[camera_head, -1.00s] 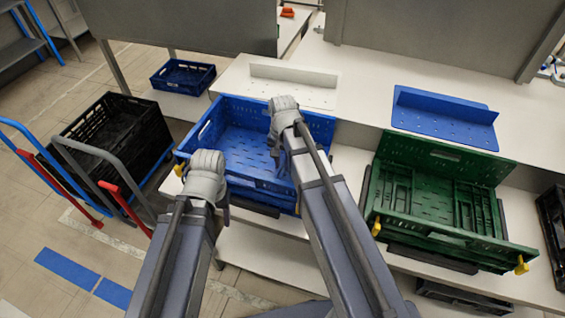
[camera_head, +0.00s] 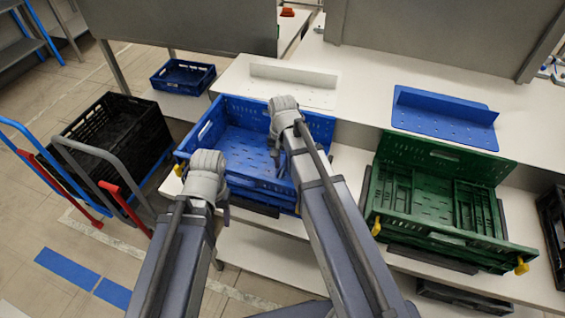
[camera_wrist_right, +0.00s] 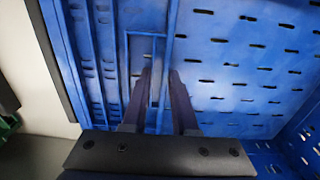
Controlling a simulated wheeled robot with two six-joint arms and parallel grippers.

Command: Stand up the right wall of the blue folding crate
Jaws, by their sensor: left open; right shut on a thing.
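The blue folding crate (camera_head: 318,124) stands on a pale shelf in the middle of the head view, with its back and left walls upright. Its right wall is largely hidden by my right arm. My right gripper (camera_head: 275,153) reaches down into the crate's right half. In the right wrist view, the right gripper (camera_wrist_right: 161,85) has its fingers close together on a ribbed, framed part of the right wall (camera_wrist_right: 95,60), which lies beside the slotted blue floor. My left gripper (camera_head: 226,210) is open by the crate's front left; its fingertips are mostly hidden.
A green crate (camera_head: 440,160) stands to the right on the same shelf. A blue perforated plate (camera_head: 440,120) and a white one (camera_head: 290,90) lie on the counter behind. A black crate (camera_head: 120,135) on a trolley is at the left. A small blue crate (camera_head: 183,77) sits behind.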

